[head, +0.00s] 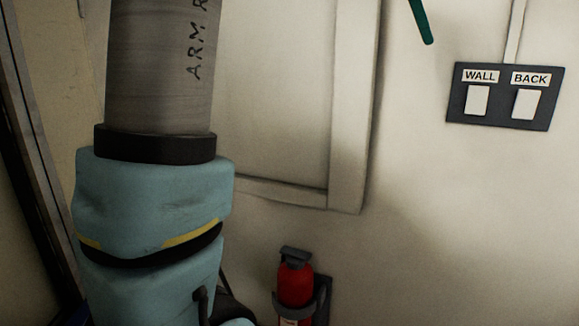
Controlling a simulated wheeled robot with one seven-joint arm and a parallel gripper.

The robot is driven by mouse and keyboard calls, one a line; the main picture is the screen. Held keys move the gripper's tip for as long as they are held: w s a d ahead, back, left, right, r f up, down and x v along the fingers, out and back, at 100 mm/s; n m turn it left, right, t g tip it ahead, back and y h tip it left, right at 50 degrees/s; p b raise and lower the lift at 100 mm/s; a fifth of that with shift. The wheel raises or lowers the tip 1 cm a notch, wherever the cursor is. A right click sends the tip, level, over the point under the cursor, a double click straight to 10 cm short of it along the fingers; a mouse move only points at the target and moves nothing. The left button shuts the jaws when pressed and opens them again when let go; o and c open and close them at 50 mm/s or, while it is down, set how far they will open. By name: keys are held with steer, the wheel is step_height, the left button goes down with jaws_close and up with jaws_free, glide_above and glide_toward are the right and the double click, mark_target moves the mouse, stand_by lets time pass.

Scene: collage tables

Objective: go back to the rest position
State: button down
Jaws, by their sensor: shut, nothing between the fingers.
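My arm fills the left of the head view, a grey tube with dark lettering above a light blue link with a black and yellow band. It hangs in front of a pale wall (430,230). My gripper is not in this view, so its place cannot be seen. No loose object of the task shows.
A dark switch plate (500,118) with two white switches labelled WALL and BACK is on the wall at right. A red extinguisher (294,285) sits in a holder at the bottom. A thin green rod (421,22) hangs at the top. A raised frame (350,110) crosses the wall.

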steer(key=w+a+f+n+y, duration=0.2)
steer(key=a+f+n, duration=0.3)
steer(key=a+f, duration=0.45)
steer(key=w+a+f+n+y, duration=0.2)
steer(key=a+f+n, duration=0.45)
steer(key=f, duration=0.65)
steer(key=s+a+f+n+g+y, duration=0.1)
steer(key=s+a+f+n+y, duration=0.1)
steer(key=s+a+f+n, duration=0.6)
steer(key=s+a+f, duration=0.6)
steer(key=a+f, duration=0.2)
steer(key=f, duration=0.1)
steer(key=shift+a+f+n, duration=0.3)
steer(key=shift+f+n, duration=0.05)
